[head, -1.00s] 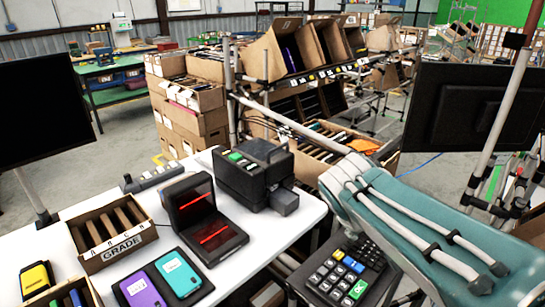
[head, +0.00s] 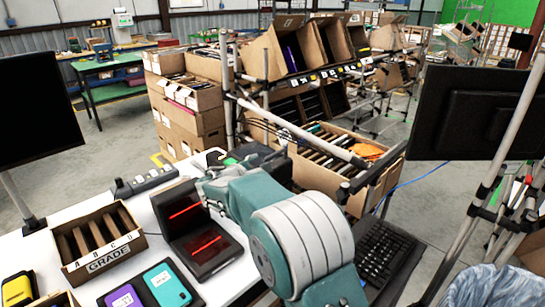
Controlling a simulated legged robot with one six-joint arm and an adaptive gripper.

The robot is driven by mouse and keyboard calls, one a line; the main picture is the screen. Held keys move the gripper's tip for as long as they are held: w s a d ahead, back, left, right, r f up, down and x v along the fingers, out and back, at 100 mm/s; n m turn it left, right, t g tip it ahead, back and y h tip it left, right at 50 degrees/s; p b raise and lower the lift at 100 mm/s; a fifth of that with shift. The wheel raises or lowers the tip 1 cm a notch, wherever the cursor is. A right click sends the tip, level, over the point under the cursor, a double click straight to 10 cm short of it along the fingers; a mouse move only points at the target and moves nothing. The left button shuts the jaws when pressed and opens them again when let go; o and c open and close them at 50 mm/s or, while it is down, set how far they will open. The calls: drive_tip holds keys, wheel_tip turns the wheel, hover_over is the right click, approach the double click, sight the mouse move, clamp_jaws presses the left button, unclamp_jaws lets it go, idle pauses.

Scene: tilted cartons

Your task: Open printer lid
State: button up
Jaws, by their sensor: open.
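The black label printer (head: 262,150) stands at the back right of the white table. My teal arm now covers most of it; only its dark top and a bit of green show. I cannot see its lid edge clearly. My gripper (head: 208,186) is at the end of the arm, just in front and to the left of the printer, above the red-lit scanner. It is open, and I see nothing held in it. Its fingers are small and partly hidden, so I cannot tell whether they touch the printer.
The black scanner (head: 203,238) with red lines sits left of my arm. A GRADE carton (head: 102,243), a purple device (head: 124,297) and a teal device (head: 167,285) are on the table (head: 30,262). A keypad (head: 375,252) lies right. A power strip (head: 145,180) is at the back edge.

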sight(270, 157)
drive_tip(key=x, duration=1)
drive_tip(key=shift+w+d, duration=0.2)
drive_tip(key=shift+w, duration=0.1)
clamp_jaws()
